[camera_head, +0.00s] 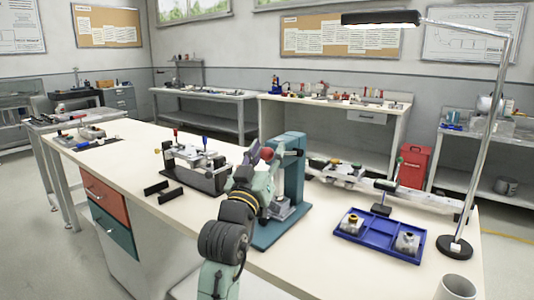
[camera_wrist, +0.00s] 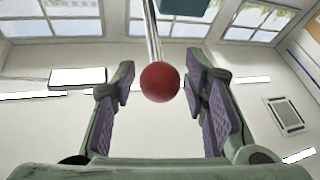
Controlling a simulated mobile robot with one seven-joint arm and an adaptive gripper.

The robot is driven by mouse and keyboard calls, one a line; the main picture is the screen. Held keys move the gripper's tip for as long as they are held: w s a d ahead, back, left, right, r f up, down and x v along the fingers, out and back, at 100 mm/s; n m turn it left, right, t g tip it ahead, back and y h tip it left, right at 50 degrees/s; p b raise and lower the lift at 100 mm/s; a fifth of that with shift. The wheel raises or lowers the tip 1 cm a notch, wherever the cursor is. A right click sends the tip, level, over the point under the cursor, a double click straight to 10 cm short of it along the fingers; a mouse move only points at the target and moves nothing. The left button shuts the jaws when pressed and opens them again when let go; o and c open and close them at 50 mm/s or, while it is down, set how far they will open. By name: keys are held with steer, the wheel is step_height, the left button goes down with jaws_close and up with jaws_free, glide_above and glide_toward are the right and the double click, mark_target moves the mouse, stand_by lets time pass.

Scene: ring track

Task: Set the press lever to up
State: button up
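The teal press (camera_head: 291,170) stands on the white bench, on a flat teal base with a grey block on it. Its lever ends in a red ball knob (camera_head: 267,154), which shows left of the press head; the rod is mostly hidden in the head view. In the wrist view the red knob (camera_wrist: 160,82) is on a bright metal rod (camera_wrist: 152,35). My gripper (camera_head: 255,157) is beside the knob. In the wrist view my gripper (camera_wrist: 159,75) is open, with the knob between its purple-padded fingers and a gap on both sides.
A grey clamp fixture (camera_head: 198,165) and black brackets (camera_head: 171,195) are left of the press. A blue tray (camera_head: 376,236) with metal parts, a desk lamp (camera_head: 456,246) and a long rail fixture (camera_head: 425,195) are to the right. Bare bench lies in front of the tray.

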jaws_close()
stand_by(0.6)
